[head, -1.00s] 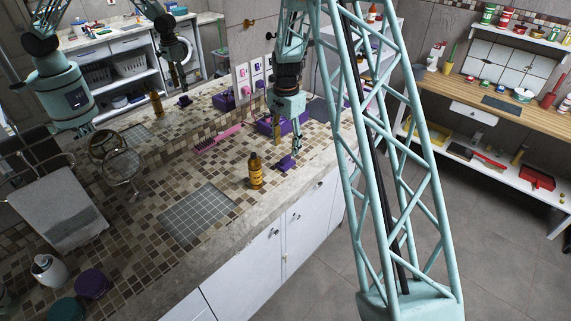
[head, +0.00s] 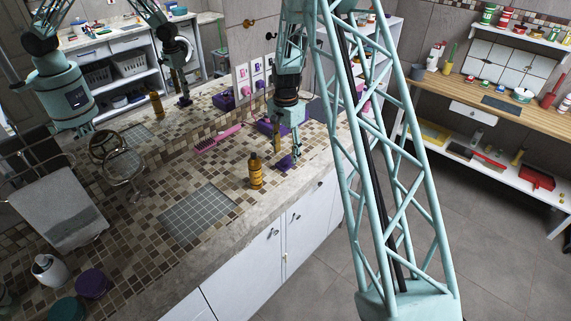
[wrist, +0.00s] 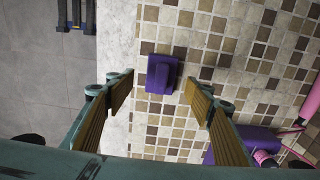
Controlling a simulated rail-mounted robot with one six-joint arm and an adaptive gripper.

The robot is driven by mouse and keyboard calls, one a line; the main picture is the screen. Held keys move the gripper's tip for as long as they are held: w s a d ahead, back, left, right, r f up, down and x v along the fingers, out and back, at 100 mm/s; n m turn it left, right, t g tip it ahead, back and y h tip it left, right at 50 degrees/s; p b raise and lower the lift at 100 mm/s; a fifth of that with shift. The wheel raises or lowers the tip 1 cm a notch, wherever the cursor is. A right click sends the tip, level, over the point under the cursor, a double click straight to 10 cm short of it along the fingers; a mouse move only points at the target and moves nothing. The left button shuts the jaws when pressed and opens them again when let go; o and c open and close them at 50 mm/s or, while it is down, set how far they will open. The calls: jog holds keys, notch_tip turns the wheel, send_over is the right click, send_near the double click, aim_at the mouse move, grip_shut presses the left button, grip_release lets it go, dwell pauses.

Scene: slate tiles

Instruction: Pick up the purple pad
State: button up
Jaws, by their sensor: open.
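The purple pad (head: 284,163) lies on the mosaic-tiled counter near its front edge. In the wrist view the pad (wrist: 160,75) is a small purple block with a raised middle part, lying flat on the tiles. My gripper (head: 288,157) is right over the pad in the head view, its fingers partly covering it. In the wrist view my gripper (wrist: 158,90) is open, one finger to each side of the pad. The pad lies in line with the gap, a little beyond the fingertips, and nothing is held.
An amber bottle (head: 256,175) stands left of the pad. A pink brush (head: 216,138) and a purple container (head: 268,127) lie farther back. A grey tiled square (head: 197,213) is at front left. The counter's front edge (wrist: 120,45) is close to the pad.

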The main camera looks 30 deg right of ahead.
aim_at(286, 157)
jog(key=shift+w+f, duration=0.1)
jog(key=shift+f, duration=2.15)
jog(key=shift+c, duration=0.3)
jog(key=c, duration=1)
jog(key=shift+o, duration=0.2)
jog(key=shift+r, duration=0.25)
jog(key=shift+r, duration=1.5)
jog(key=shift+s+a+r, duration=0.1)
jog(key=shift+s, duration=0.15)
jog(key=s+a+r+b, duration=0.1)
jog(key=s+a, duration=0.1)
jog(key=s, duration=1.3)
jog(key=shift+s+a+r+b, duration=0.2)
jog(key=shift+b, duration=0.1)
